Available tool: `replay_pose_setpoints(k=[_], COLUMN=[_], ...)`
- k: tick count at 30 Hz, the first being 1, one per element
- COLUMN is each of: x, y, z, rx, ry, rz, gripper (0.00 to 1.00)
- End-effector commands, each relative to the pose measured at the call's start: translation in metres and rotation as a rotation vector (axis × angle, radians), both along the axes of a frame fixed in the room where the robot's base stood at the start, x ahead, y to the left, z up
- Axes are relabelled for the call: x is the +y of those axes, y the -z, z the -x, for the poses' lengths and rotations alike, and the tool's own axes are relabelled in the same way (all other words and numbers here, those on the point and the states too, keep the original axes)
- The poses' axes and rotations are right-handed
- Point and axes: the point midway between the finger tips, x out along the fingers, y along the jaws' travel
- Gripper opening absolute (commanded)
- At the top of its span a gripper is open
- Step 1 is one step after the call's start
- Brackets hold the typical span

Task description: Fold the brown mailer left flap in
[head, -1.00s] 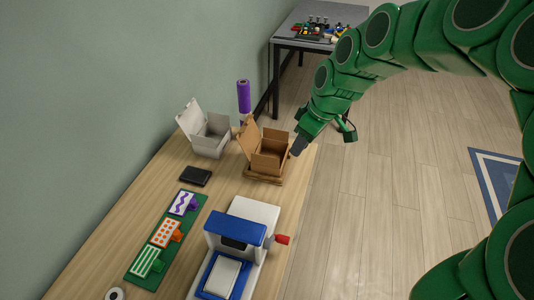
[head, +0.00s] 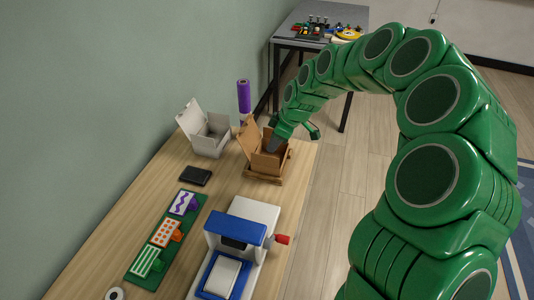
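The brown mailer (head: 265,163) is an open cardboard box on a brown base near the far right part of the wooden table. Its tall lid or flap (head: 248,138) stands up at the back left. My gripper (head: 272,146) points down at the box's opening, over its right back part. The fingertips look dark and small. I cannot tell whether they touch a flap or whether they are apart. My arm's end hides part of the box's far side, and the left flap is hard to tell from the walls.
A white open box (head: 211,140) stands left of the mailer, with a purple roll (head: 244,97) behind. A black wallet-like item (head: 196,176), a green board (head: 150,262) with stamps and a blue-and-white press (head: 238,235) lie nearer. A grey table (head: 295,30) stands beyond.

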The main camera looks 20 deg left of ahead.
Motion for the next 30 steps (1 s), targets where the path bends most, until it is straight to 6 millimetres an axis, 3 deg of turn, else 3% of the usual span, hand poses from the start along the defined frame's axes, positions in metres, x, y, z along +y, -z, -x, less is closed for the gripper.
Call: replay_pose_setpoints(k=[15, 25, 30], x=[0.023, 0.025, 0.025], y=[0.058, 0.061, 0.061], z=[0.001, 0.0, 0.0], rx=[0.004, 0.003, 0.003], ry=[0.002, 0.001, 0.001], rz=[0.001, 0.001, 0.001], gripper=[0.28, 0.28, 0.02])
